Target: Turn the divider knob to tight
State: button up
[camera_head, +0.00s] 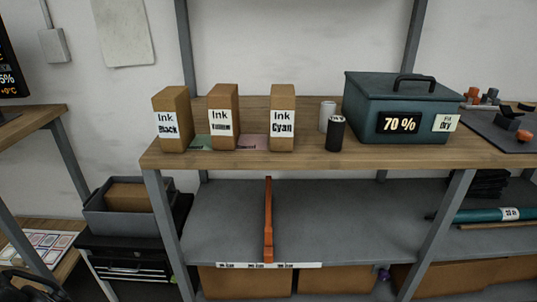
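An orange divider (268,215) stands upright on the grey lower shelf (340,215), running from the back to the front edge. Its front end has a thicker orange foot just behind a white label strip (255,265). I cannot make out a separate knob or its setting from here. The strip's small words are too small to read. A black jointed shape (35,285) in the bottom left corner seems to be my gripper, cut off by the frame edge. It is far left of the divider and apart from it. Its fingers cannot be made out.
The wooden shelf above holds ink boxes (224,118), a black can (336,134), a white can (327,114) and a teal dry box (400,105) reading 70 %. Shelf posts (435,235) flank the divider. The grey shelf is bare on both sides of it. Cardboard boxes (245,283) sit below.

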aim_at(384, 274)
jog(key=k+j+z, duration=0.15)
jog(key=j+z, duration=0.2)
jog(key=z, duration=0.15)
jog(key=k+j+z, duration=0.2)
jog(key=j+z, duration=0.15)
jog(key=z, duration=0.15)
